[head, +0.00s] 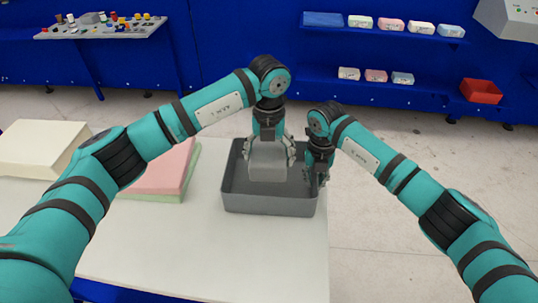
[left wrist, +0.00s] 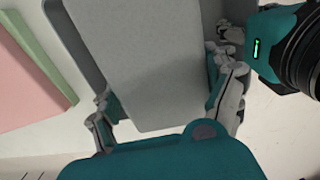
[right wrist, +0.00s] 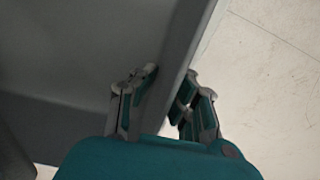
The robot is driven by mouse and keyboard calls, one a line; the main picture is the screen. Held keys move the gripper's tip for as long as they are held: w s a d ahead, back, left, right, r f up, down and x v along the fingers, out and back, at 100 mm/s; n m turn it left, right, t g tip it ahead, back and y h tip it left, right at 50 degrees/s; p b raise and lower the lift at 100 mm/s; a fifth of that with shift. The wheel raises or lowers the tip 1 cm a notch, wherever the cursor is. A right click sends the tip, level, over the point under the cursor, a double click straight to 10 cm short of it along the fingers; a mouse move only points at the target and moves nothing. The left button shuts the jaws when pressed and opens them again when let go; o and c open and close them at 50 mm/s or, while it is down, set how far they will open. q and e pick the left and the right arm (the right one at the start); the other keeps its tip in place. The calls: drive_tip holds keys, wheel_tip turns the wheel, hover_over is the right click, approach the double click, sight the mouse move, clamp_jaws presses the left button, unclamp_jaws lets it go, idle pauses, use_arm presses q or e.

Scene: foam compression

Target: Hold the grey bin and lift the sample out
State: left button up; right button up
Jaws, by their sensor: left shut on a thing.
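The grey bin (head: 268,205) is an open box near the right edge of the white table. The sample, a light grey block (head: 268,165), is upright between the fingers of my left gripper (head: 270,150) in the bin's left part. In the left wrist view the block (left wrist: 150,70) fills the space between the fingers. Whether its bottom touches the bin floor cannot be told. My right gripper (head: 316,175) is at the bin's right wall. In the right wrist view its fingers (right wrist: 172,75) are on both sides of that wall (right wrist: 183,50), close against it.
A pink slab (head: 165,170) on a green slab (head: 193,165) lies left of the bin. A cream block (head: 40,145) is at the table's far left. The white table (head: 200,250) is clear in front. Shelves with small packs and a red box (head: 481,91) are behind.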

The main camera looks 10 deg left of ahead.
drive_tip(key=o, duration=0.4)
drive_tip(key=shift+o, duration=0.2)
wheel_tip(320, 180, up, 12)
drive_tip(key=shift+s+f, duration=0.1)
